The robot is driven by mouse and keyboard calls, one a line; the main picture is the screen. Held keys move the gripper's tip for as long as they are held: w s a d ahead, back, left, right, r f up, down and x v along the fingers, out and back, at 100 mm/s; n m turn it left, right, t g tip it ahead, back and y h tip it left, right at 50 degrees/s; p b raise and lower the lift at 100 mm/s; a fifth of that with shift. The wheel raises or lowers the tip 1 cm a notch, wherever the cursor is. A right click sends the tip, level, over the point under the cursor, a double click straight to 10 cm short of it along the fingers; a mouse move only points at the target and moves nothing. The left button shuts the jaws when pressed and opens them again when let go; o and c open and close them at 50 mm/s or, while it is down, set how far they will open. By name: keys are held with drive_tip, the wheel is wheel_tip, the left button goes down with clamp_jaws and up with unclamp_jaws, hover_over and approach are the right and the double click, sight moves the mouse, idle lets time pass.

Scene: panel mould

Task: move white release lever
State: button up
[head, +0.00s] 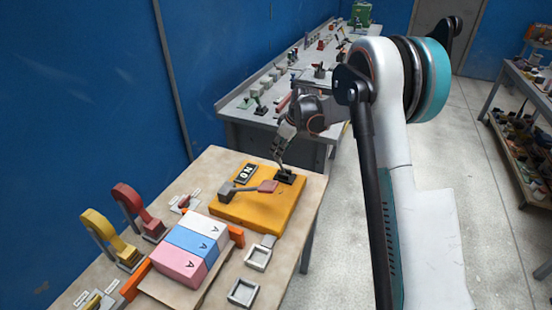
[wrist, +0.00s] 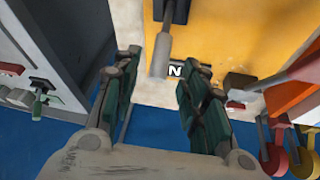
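The yellow panel (head: 232,209) lies on the near bench and carries a black label plate with white letters (head: 245,173). A light grey-white lever (wrist: 161,55) rises from a dark mount (wrist: 172,11) in the wrist view. In the head view, a black mount (head: 285,176) sits at the panel's right side, and my gripper hides any lever there. My gripper (wrist: 157,78) is open, its fingers on either side of the lever's end in the picture. I cannot tell whether they touch it. In the head view, my gripper (head: 281,158) is just above the black mount.
A pink-handled lever (head: 268,186) lies across the panel. Pink, blue and white blocks (head: 190,244) stand in front, with orange end pieces. Red (head: 130,199) and yellow (head: 99,228) curved handles stand at left. A second bench (head: 241,118) with small items is behind.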

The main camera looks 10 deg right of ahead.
sight(279, 161)
drive_tip(key=b+x, duration=0.1)
drive_tip(key=x, duration=0.5)
drive_tip(key=shift+a+f, duration=0.1)
drive_tip(key=shift+f, duration=0.1)
clamp_jaws()
